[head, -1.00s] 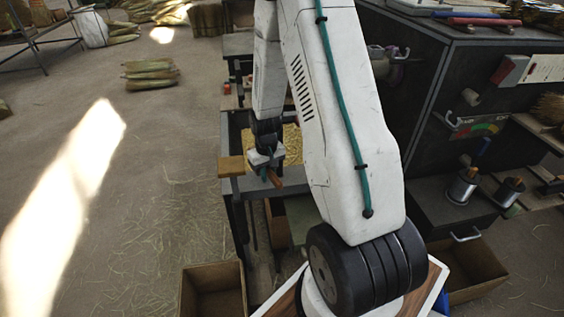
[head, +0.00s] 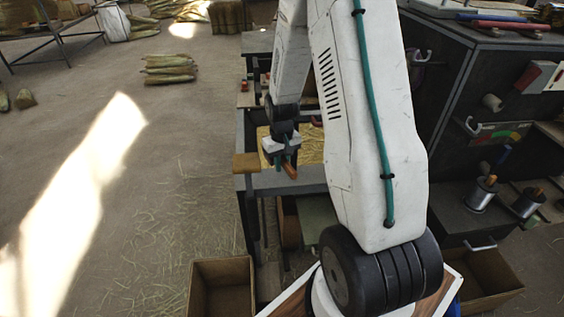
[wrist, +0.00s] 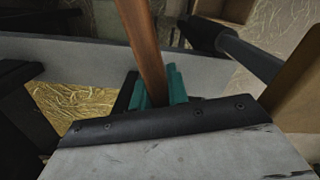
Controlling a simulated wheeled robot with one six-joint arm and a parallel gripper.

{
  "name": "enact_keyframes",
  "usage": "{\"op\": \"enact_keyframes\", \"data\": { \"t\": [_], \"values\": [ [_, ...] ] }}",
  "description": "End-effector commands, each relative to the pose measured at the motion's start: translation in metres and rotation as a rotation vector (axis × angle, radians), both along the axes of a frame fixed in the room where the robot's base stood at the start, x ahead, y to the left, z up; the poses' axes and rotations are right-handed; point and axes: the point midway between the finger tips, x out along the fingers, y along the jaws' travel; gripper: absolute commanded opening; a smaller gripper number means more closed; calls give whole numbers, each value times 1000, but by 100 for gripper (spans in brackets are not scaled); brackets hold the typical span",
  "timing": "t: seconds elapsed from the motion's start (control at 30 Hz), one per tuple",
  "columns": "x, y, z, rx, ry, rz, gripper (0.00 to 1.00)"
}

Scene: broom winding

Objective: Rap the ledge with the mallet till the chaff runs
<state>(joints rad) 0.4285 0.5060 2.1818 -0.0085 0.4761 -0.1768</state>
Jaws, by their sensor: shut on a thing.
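My gripper (head: 282,155) is beside the front left of the dark workstation. In the wrist view its teal fingers (wrist: 157,90) are shut on a brown wooden handle (wrist: 146,45), seemingly the mallet's. The handle's orange-brown end (head: 290,171) shows below the gripper in the head view; I cannot make out the mallet head. A grey ledge (wrist: 85,57) crosses beneath the handle in the wrist view; contact is unclear. Yellow chaff (head: 318,146) lies on the bench behind the gripper and also shows in the wrist view (wrist: 75,105).
A tan wooden block (head: 246,163) juts from the bench's left corner, close beside my gripper. An open box (head: 222,262) stands on the floor in front. A dark cabinet (head: 470,90) and metal cups (head: 481,194) are on the right.

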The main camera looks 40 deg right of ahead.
Motion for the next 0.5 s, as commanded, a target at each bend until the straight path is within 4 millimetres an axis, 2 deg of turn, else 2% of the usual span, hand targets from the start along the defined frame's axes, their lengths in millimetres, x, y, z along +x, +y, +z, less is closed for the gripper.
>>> {"op": "enact_keyframes", "data": {
  "t": [0.07, 0.13, 0.4, 0.5],
  "values": [
    [0, 0, -2, 0, 0, 0, 0],
    [0, 0, -14, 2, 3, 0, 0],
    [-1, 1, -92, 2, 6, 0, 0],
    [0, 0, -84, 0, -1, 0, 0]
  ]
}}
